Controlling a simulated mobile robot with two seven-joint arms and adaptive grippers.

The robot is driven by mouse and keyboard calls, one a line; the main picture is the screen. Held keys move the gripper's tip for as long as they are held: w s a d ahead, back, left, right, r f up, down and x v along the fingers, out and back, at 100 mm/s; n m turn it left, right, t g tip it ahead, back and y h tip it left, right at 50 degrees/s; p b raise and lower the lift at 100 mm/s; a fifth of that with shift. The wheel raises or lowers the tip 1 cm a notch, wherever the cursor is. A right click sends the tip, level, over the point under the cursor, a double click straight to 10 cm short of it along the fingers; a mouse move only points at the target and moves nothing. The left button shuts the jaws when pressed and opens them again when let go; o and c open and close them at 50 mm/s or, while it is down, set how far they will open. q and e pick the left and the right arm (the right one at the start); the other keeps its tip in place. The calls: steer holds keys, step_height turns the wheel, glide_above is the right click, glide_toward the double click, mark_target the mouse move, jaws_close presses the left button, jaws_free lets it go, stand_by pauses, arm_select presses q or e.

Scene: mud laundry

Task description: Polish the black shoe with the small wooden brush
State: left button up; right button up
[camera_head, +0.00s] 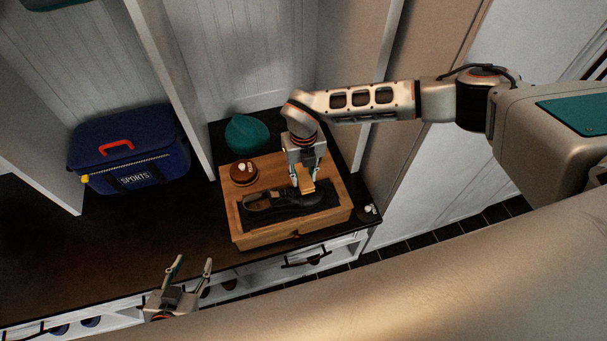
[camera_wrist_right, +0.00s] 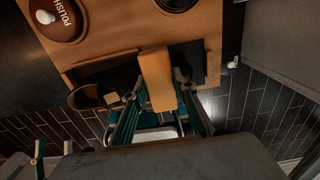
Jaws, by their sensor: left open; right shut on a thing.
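The black shoe (camera_head: 262,201) lies on a dark mat (camera_head: 247,217) on top of a wooden box (camera_head: 340,211). The shoe also shows in the right wrist view (camera_wrist_right: 88,94), partly hidden by my gripper and the brush. My right gripper (camera_head: 306,181) points down over the shoe and is shut on the small wooden brush (camera_head: 308,187). The brush's light wooden back shows in the right wrist view (camera_wrist_right: 156,75). I cannot tell whether its underside touches the shoe. My left gripper (camera_head: 191,266) is open and empty, in front of the bench at the lower left.
A brown polish tin (camera_head: 243,174) sits on the box behind the shoe. A teal rounded object (camera_head: 246,135) stands behind the box. A blue sports bag (camera_head: 131,151) is on the dark bench (camera_head: 130,228) at left. Upright partitions flank the box. The bench's left front is clear.

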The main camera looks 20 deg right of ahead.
mark_target(307, 186)
steer(key=shift+s+r+p, duration=0.1)
steer(key=shift+s+p, duration=0.6)
steer(key=shift+p, duration=0.05)
steer(key=shift+s+p, duration=0.75)
steer(key=shift+s, duration=0.35)
steer(key=shift+d+r+p, duration=0.1)
steer(key=shift+r+p, duration=0.6)
steer(key=shift+r, duration=3.3)
